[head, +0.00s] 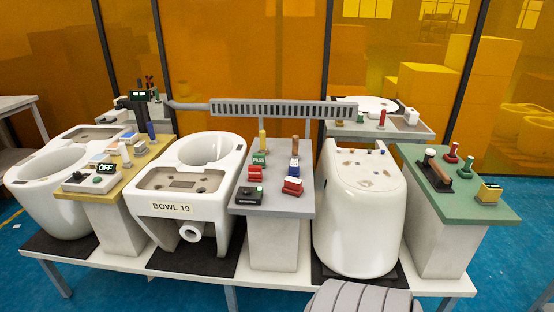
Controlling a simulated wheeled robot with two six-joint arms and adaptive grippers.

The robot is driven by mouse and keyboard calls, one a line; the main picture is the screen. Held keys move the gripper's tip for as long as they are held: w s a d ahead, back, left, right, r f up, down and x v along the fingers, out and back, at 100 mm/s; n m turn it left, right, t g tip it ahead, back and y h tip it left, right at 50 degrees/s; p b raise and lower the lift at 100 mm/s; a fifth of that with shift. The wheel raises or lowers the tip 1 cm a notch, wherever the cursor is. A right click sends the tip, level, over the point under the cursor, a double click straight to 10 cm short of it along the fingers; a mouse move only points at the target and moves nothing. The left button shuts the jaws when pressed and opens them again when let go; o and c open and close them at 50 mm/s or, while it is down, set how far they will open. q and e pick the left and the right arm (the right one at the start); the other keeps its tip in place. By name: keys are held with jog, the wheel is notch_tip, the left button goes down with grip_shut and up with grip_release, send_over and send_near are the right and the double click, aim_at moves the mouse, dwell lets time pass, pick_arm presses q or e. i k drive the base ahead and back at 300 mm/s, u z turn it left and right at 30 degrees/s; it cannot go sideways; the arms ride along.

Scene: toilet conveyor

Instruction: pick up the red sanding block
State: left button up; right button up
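A red block-shaped item (292,187), which looks like the red sanding block, lies near the right edge of the grey-topped middle stand (276,208). It seems to have a lighter band across it; its exact shape is too small to tell. A second red item (255,174) with pale marks lies to its left, in front of a green piece marked PASS (259,159). A blue item with a white part (294,169) is just behind the red block. Neither of my grippers is in view.
White toilet bowl BOWL 19 (227,203) stands left of the middle stand, and another white ceramic piece (358,215) stands right. A black box with a green button (249,196) is at the stand's front left. A slotted grey bar (284,108) runs behind.

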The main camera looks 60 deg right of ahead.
aim_at(293, 186)
jog(key=z, duration=0.5)
jog(key=i, duration=0.65)
jog(key=z, duration=0.8)
